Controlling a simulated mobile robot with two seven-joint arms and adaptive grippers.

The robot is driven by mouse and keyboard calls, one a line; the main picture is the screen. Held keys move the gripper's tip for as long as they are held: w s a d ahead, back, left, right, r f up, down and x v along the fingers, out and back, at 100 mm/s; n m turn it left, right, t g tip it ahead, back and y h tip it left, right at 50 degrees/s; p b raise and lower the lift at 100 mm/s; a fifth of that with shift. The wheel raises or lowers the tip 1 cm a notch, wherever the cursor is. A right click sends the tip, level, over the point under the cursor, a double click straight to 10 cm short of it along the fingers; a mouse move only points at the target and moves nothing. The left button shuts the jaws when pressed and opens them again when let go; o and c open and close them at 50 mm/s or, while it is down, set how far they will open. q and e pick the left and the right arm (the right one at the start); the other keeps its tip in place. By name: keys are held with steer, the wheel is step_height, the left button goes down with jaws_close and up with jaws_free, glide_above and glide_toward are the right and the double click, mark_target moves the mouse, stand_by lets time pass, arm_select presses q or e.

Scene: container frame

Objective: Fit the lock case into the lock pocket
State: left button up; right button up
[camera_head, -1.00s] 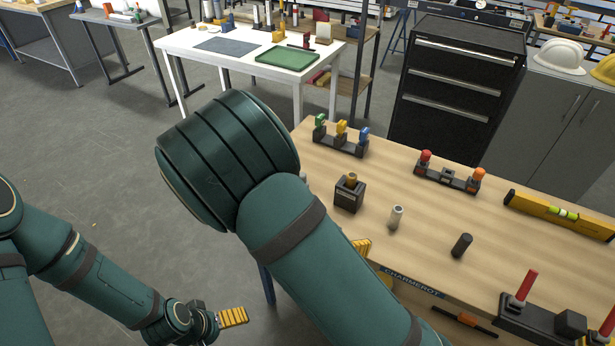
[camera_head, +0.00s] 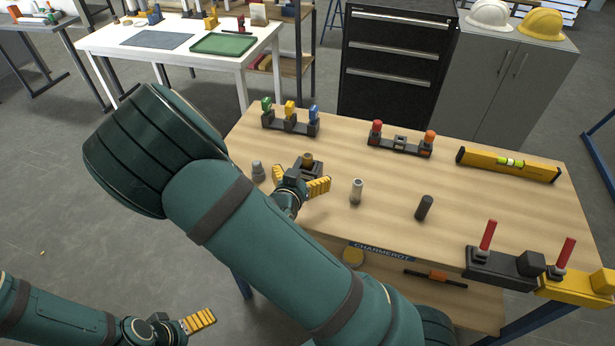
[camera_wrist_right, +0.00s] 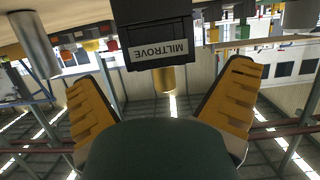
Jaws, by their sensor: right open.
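A dark block with a brass cylinder (camera_head: 313,167) stands on the wooden table; it is the only piece here that looks like a lock case, though I cannot be sure. In the right wrist view the block (camera_wrist_right: 158,42) bears the label MILTROVE and sits ahead, between the directions of the two fingers. My right gripper (camera_head: 302,181) is open and empty in front of it, apart from it as far as I can see. I cannot identify the lock pocket for certain. My left gripper (camera_head: 186,325) is low at the left, off the table; only one yellow finger shows clearly.
A grey fitting (camera_head: 258,171), a pale cylinder (camera_head: 356,191) and a black cylinder (camera_head: 424,207) stand near the block. Racks with coloured pieces (camera_head: 290,122) (camera_head: 400,145) and a yellow level (camera_head: 508,164) lie behind. Black (camera_head: 495,268) and yellow (camera_head: 578,288) fixtures with red handles occupy the front right.

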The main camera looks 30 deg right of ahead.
mark_target(306, 168)
steer(key=x, duration=0.4)
steer(key=shift+w+d+r+b, duration=0.1)
steer(key=shift+w+d+b, duration=0.15)
steer(key=shift+d+b, duration=0.1)
steer(key=shift+a, duration=0.1)
steer(key=shift+r, duration=0.1)
steer(key=c, duration=1.2)
